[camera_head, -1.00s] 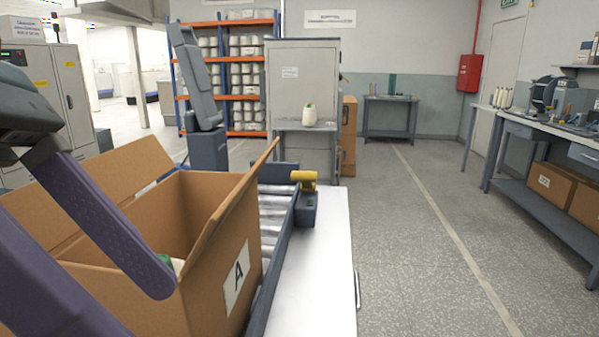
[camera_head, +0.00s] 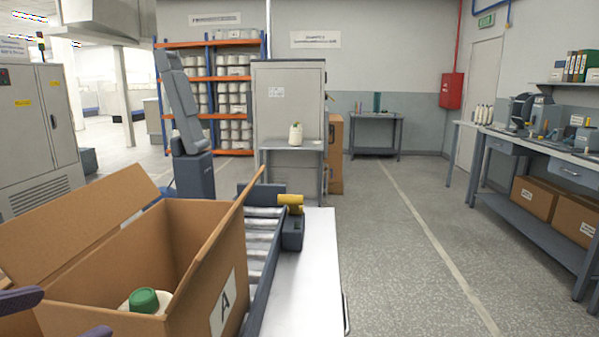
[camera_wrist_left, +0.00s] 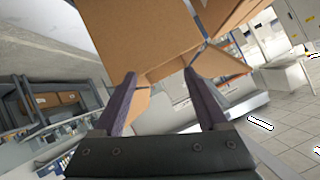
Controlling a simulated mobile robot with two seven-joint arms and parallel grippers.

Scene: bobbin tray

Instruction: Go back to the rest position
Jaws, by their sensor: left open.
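My left gripper (camera_head: 76,311) shows at the lower left edge of the head view, only its two purple-grey fingers visible. It is open and empty, beside the cardboard box marked A (camera_head: 195,262). In the left wrist view the open fingers (camera_wrist_left: 160,76) point toward the cardboard of a box (camera_wrist_left: 150,35), with nothing between them. A white bobbin with a green top (camera_head: 145,300) sits inside the box, apart from the fingers. My right gripper is not in view.
The box stands on a roller conveyor (camera_head: 262,245) with a yellow-capped end, beside a white surface (camera_head: 305,280). Another bobbin (camera_head: 296,135) stands on a small table by the grey cabinet (camera_head: 285,100). A workbench (camera_head: 545,150) is at the right. The floor between is clear.

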